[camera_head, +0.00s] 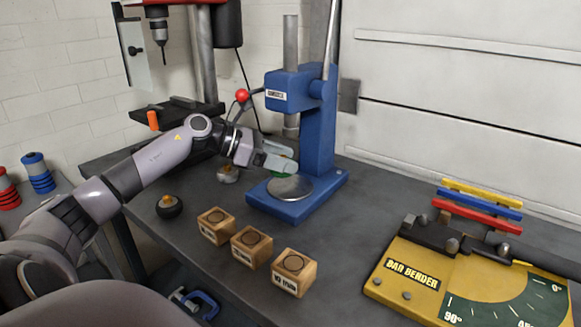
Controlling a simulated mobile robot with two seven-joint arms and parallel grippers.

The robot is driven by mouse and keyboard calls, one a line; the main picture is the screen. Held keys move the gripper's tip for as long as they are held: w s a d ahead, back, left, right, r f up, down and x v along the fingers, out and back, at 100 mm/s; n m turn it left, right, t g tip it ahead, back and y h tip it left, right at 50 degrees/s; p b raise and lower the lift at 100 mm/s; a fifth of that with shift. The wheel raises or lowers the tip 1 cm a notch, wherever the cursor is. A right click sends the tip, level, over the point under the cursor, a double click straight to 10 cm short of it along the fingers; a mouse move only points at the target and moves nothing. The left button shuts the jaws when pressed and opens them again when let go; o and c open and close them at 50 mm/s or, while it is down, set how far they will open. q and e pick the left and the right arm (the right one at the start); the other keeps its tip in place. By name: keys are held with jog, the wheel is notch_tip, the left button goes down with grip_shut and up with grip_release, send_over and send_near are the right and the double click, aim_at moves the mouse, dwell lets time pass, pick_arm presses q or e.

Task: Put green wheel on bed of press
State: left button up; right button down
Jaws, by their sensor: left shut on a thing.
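The blue press (318,135) stands on the dark workbench, with a round grey bed plate (290,188) on its base. My left gripper (287,165) reaches in from the left and is shut on the green wheel (281,150), just above the back part of the bed plate. The gripper fingers hide most of the wheel, so only a bit of green shows. I cannot tell whether the wheel touches the plate. My right gripper is not in view.
Three wooden blocks (251,247) stand in front of the press. A dark round knob-topped piece (169,207) and a greyish one (228,173) stand to the left. A yellow bar bender (410,270) is at right. A drill press (180,110) stands behind my arm.

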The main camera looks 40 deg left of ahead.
pick_arm(q)
jog(key=shift+w+d, duration=0.55)
jog(key=shift+w, duration=0.15)
notch_tip(320, 180, down, 4)
jog(key=shift+r+p, duration=0.25)
jog(key=shift+p, duration=0.2)
jog(key=shift+f+b, duration=0.2)
jog(key=shift+b, duration=0.1)
jog(key=o, duration=1.1)
jog(key=shift+o, duration=0.2)
jog(key=shift+r, duration=0.1)
